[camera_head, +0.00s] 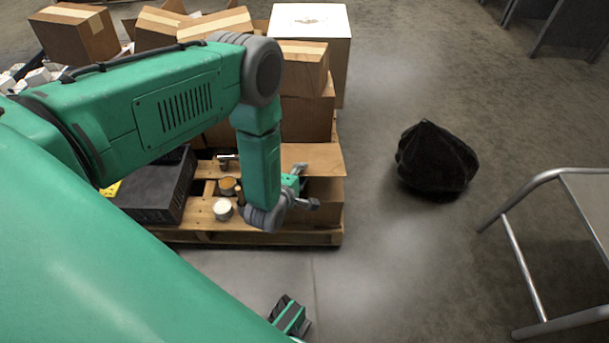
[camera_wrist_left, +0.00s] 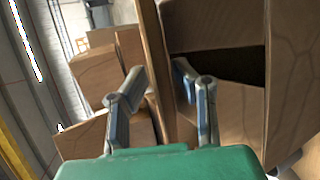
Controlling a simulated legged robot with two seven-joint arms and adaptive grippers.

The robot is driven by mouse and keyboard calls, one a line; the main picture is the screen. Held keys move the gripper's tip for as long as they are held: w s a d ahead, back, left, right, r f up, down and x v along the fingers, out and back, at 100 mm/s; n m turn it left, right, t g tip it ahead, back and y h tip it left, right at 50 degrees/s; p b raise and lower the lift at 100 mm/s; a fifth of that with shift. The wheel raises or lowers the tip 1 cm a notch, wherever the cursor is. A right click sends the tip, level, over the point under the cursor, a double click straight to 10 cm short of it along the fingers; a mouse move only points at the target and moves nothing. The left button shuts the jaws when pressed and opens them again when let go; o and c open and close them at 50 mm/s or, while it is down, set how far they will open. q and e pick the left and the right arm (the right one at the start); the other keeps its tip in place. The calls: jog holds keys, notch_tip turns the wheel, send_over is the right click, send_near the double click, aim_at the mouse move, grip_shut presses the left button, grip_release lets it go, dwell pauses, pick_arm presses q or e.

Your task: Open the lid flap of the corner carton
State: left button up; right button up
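The corner carton (camera_head: 325,190) is a brown box at the near right corner of the pallet. Its lid flap (camera_head: 316,157) is tilted up, and a dark gap into the carton shows beside it in the left wrist view. My left gripper (camera_head: 303,187) is at the carton, partly hidden by its own wrist. In the left wrist view the gripper (camera_wrist_left: 158,76) has its fingers apart, with the upright cardboard edge of the flap (camera_wrist_left: 155,45) between them. I cannot tell whether either finger touches it.
The wooden pallet (camera_head: 205,217) carries stacked cartons (camera_head: 306,118), a white-topped box (camera_head: 311,22), a black crate (camera_head: 155,190) and small cans (camera_head: 223,208). A black bag (camera_head: 436,158) lies on the floor, with a metal-framed stand (camera_head: 540,182) at right. Floor between pallet and bag is clear.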

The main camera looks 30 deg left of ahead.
pick_arm(q)
jog(key=shift+w+f, duration=0.25)
jog(key=shift+w, duration=0.4)
jog(key=shift+d+r, duration=0.1)
grip_shut()
jog(key=shift+r, duration=0.1)
